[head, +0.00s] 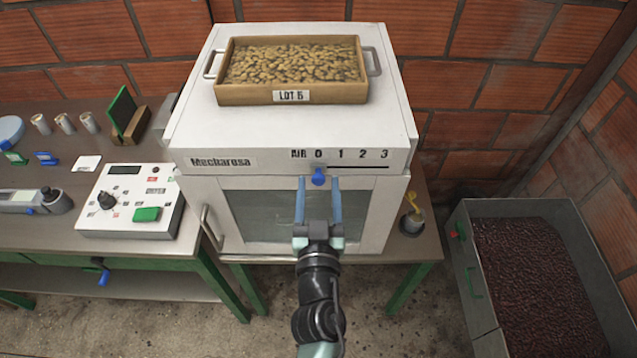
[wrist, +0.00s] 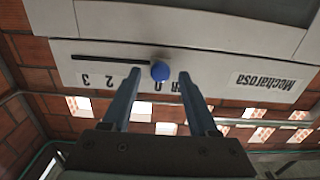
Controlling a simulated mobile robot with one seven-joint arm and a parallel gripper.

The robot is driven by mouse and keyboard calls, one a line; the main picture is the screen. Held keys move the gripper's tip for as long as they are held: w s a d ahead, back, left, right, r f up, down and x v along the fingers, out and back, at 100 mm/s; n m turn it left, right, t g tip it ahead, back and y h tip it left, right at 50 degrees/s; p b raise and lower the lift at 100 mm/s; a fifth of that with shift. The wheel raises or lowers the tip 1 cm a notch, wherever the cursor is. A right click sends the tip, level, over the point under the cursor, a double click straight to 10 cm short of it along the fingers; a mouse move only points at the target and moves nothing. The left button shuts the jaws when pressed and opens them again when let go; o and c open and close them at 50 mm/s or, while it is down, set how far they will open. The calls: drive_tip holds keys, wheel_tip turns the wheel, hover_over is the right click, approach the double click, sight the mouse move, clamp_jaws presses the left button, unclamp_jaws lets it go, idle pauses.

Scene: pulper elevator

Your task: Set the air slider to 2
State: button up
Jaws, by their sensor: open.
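The air slider is a blue knob (head: 318,177) on the front panel of the white Mecharosa machine (head: 240,200). It stands at the 0 mark, at the left end of a dark slot (head: 360,168) labelled AIR 0 1 2 3. The knob also shows in the wrist view (wrist: 160,71), where the panel appears upside down. My gripper (head: 319,180) is open in front of the panel, one finger on each side of the knob. In the wrist view the fingers (wrist: 157,76) show gaps on both sides of the knob. I cannot tell how deep they reach around it.
A wooden tray of beans (head: 290,97) marked LOT sits on top of the machine. A control box (head: 130,215) stands on the table to the left. A cup (head: 412,222) is at the machine's right. A bin of dark beans (head: 465,270) stands at far right.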

drive_tip(key=shift+w, duration=0.2)
clamp_jaws()
idle(1.4)
